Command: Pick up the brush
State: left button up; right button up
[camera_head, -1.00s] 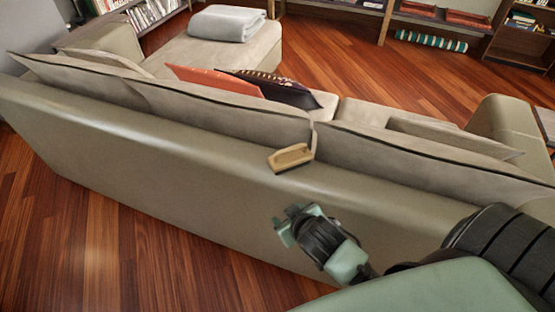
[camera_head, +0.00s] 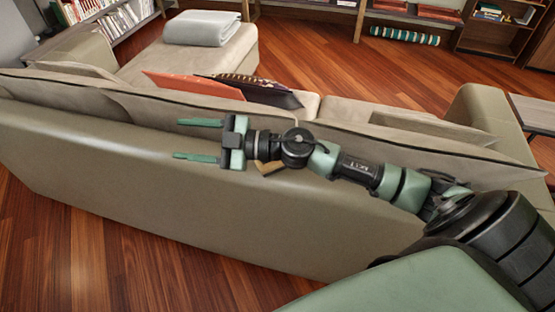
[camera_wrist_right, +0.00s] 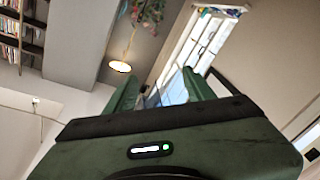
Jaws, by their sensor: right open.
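The brush (camera_head: 268,167) lies on the top of the sofa's back. Only a small tan part of it shows, below and behind my right wrist; the rest is hidden by the arm. My right gripper (camera_head: 198,139) is open, its two green fingers pointing left in the head view, to the left of the brush. Nothing shows between the fingers. In the right wrist view the open fingers (camera_wrist_right: 157,88) point toward a window and a ceiling lamp, and the brush is not seen. My left gripper is not in view.
The beige sofa (camera_head: 150,205) crosses the view, its back towards me. Orange (camera_head: 190,85) and dark (camera_head: 262,94) cushions lean on its far side, and a folded grey blanket (camera_head: 202,28) lies on the seat. Wood floor (camera_head: 100,255) is clear in front.

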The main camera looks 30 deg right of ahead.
jog(key=s+d+f+g+h, duration=0.1)
jog(key=d+f+g+h, duration=0.2)
jog(key=d, duration=0.4)
jog(key=s+d+f+g+h, duration=0.1)
jog(key=d+f+g+h, duration=0.2)
jog(key=d, duration=0.5)
jog(key=s+d+f+g+h, duration=0.1)
jog(key=d+f+g+h, duration=0.2)
jog(key=d, duration=0.5)
jog(key=shift+s+f+h, duration=0.25)
jog(key=shift+f+h, duration=0.05)
jog(key=shift+f, duration=0.45)
jog(key=shift+d+f, duration=0.2)
jog(key=shift+f, duration=0.05)
jog(key=p+x, duration=0.1)
jog(key=x, duration=0.2)
jog(key=a+p+x, duration=0.1)
jog(key=x, duration=0.2)
jog(key=shift+s, duration=0.1)
jog(key=shift+a+f, duration=0.2)
jog(key=shift+f, duration=0.3)
grip_shut()
jog(key=shift+r, duration=0.1)
jog(key=shift+r, duration=0.1)
